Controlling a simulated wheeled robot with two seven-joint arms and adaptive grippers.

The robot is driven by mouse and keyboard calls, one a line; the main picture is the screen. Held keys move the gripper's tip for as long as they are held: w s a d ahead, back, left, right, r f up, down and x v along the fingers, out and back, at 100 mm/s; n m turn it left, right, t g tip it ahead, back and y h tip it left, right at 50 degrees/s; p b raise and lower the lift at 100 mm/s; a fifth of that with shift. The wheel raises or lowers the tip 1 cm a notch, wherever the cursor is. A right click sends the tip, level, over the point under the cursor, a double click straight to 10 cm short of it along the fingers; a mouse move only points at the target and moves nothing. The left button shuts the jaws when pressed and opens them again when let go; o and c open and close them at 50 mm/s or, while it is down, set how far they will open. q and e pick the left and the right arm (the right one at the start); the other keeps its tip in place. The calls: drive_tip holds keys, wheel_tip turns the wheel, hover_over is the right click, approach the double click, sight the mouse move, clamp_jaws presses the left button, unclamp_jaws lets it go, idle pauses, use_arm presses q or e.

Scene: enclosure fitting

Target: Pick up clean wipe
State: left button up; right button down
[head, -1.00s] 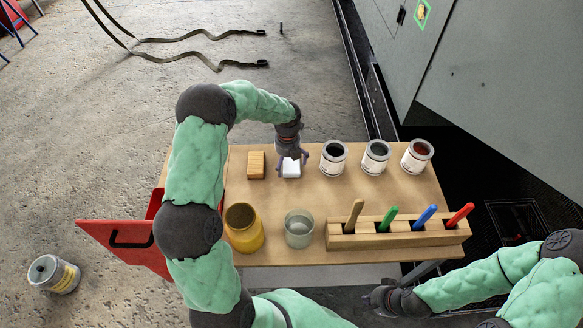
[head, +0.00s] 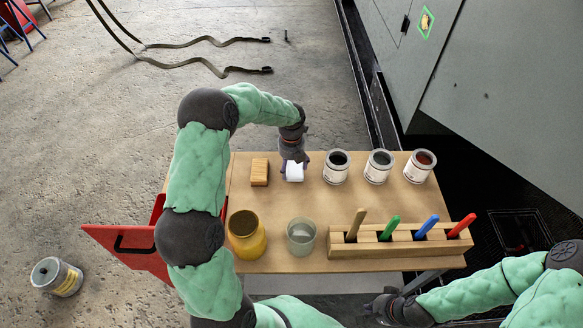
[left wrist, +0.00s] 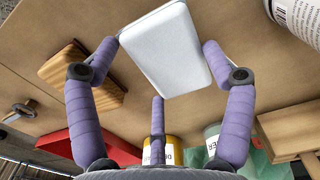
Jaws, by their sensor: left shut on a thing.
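The clean wipe is a white block-like pad (head: 294,172) at the back of the wooden table, between a wooden block and the paint cans. It fills the upper middle of the left wrist view (left wrist: 165,50). My left gripper (head: 294,163) is over it from above, with purple fingers shut on its sides. In the left wrist view a finger touches each side and a third finger is below it. Whether the wipe is clear of the table cannot be told. My right gripper (head: 378,306) is at the lower right, off the table's front edge, and its fingers are too small to judge.
The wooden block (head: 260,172) is just left of the wipe. Three paint cans (head: 336,167) stand to the right. A yellow jar (head: 247,236), a glass jar (head: 301,236) and a wooden holder (head: 345,251) with coloured-handled tools line the front.

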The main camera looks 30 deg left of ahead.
use_arm(q)
drive_tip(key=s+d+r+p, duration=0.5)
drive_tip(key=s+d+r, duration=0.2)
drive_tip(key=s+r, duration=0.3)
drive_tip(key=shift+s+d+r, duration=0.25)
drive_tip(key=shift+s, duration=0.65)
use_arm(e)
wheel_tip(320, 180, up, 6)
drive_tip(key=shift+f, duration=0.1)
use_arm(q)
drive_tip(key=shift+c, duration=0.7)
drive_tip(key=shift+r+p, duration=0.1)
drive_tip(key=shift+p, duration=0.2)
